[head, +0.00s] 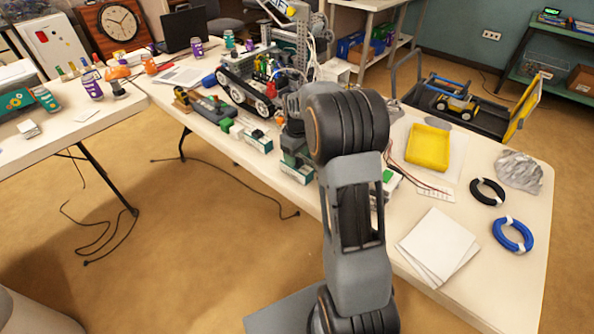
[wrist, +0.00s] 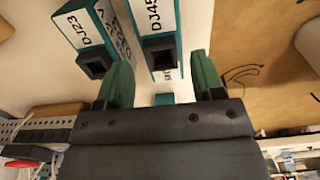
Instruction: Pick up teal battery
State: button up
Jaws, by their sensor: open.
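Two teal batteries with white, printed label sides and black end sockets show in the wrist view. One battery (wrist: 152,38), marked DJ45, lies ahead of the gap between my fingers. The other battery (wrist: 90,42), marked DJ23, lies to its left, close to the left finger. My gripper (wrist: 161,66) is open, with its two green fingers apart and nothing clearly held between them. In the head view, teal and white batteries show on the table at a front battery (head: 297,172) and a farther battery (head: 258,143). My arm partly hides the gripper area there.
The white table (head: 480,235) also bears a tracked robot (head: 250,90) behind the batteries, a yellow tray (head: 428,147), black and blue cable coils, and white paper sheets (head: 438,245). The table's front edge is close to the batteries.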

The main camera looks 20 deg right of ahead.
aim_at(297, 164)
jog(key=shift+s+a+f, duration=0.1)
jog(key=shift+f, duration=3.2)
jog(key=shift+c, duration=0.4)
jog(key=c, duration=0.9)
jog(key=shift+r, duration=0.1)
jog(key=shift+c, duration=0.3)
jog(key=shift+r, duration=0.1)
jog(key=shift+r, duration=0.6)
notch_tip(297, 164, up, 2)
jog(key=shift+r, duration=0.15)
jog(key=s+a+r, duration=0.7)
jog(key=s+r, duration=0.2)
jog(key=s, duration=0.3)
jog(key=shift+a+r, duration=0.15)
